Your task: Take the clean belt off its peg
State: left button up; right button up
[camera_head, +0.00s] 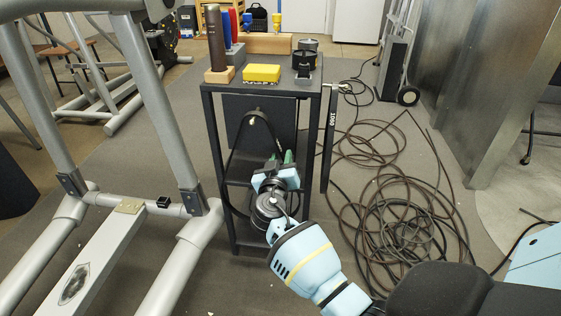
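The clean belt (238,136) looks like a thin black loop hanging against a dark panel (284,109) on the front of the black cart. Its top passes over a small pale peg (252,119). Its lower part runs down the left side and behind my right gripper. My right gripper (281,160), light blue with green-tipped fingers, is in front of the cart, below and right of the peg. The gripper body hides most of the fingers, so I cannot tell whether they are open or touching the belt. My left gripper is not in view.
The cart top (229,92) holds a yellow box (262,73), a brown cylinder (215,38) and dark round parts (303,62). Tangled cables (395,220) cover the floor at right, near a metal cabinet (485,80).

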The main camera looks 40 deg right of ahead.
jog(key=shift+w+d, duration=0.2)
dwell(0.4)
jog(key=c, duration=0.5)
grip_shut()
dwell(1.2)
